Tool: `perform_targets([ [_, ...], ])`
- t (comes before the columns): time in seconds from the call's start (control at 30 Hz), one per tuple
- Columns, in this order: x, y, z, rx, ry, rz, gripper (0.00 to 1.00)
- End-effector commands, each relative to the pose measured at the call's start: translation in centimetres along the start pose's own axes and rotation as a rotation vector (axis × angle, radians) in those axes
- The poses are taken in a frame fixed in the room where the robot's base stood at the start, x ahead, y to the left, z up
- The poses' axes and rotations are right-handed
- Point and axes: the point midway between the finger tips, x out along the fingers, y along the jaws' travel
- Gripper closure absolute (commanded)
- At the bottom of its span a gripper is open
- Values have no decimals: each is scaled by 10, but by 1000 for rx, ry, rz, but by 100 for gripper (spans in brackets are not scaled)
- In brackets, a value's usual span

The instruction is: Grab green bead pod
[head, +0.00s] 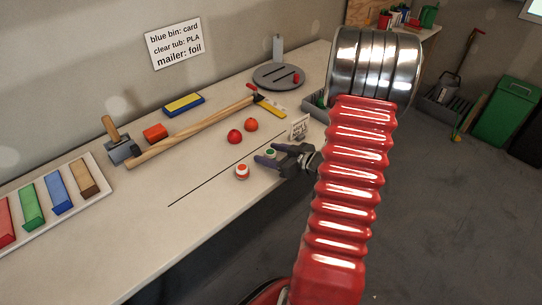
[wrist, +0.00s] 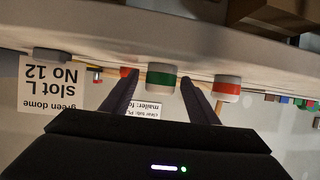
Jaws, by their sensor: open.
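The green bead pod, a small white cylinder with a green band or top, stands on the table near its front edge (head: 270,153). It also shows in the wrist view, upside down, between my two fingers (wrist: 161,80). My gripper (head: 264,154) is open, with its dark fingers on either side of the green pod; I cannot tell whether they touch it. In the wrist view my gripper's fingertips (wrist: 160,77) flank it with gaps. A similar pod with an orange-red top (head: 242,171) stands just left of my gripper; it shows to the right in the wrist view (wrist: 227,88).
A small white card (head: 299,127) stands behind the gripper; a "green dome" label (wrist: 50,85) fills the wrist view's left. A red ball (head: 235,137) and an orange ball (head: 251,125) lie beyond a thin dark line. A long-handled wooden tool (head: 190,135) lies behind them.

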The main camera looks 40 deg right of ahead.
Motion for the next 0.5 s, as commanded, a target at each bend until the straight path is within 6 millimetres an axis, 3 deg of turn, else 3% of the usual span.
perform_targets([
  [0.33, 0, 0, 0, 0, 0, 0, 46],
  [0.5, 0, 0, 0, 0, 0, 0, 58],
])
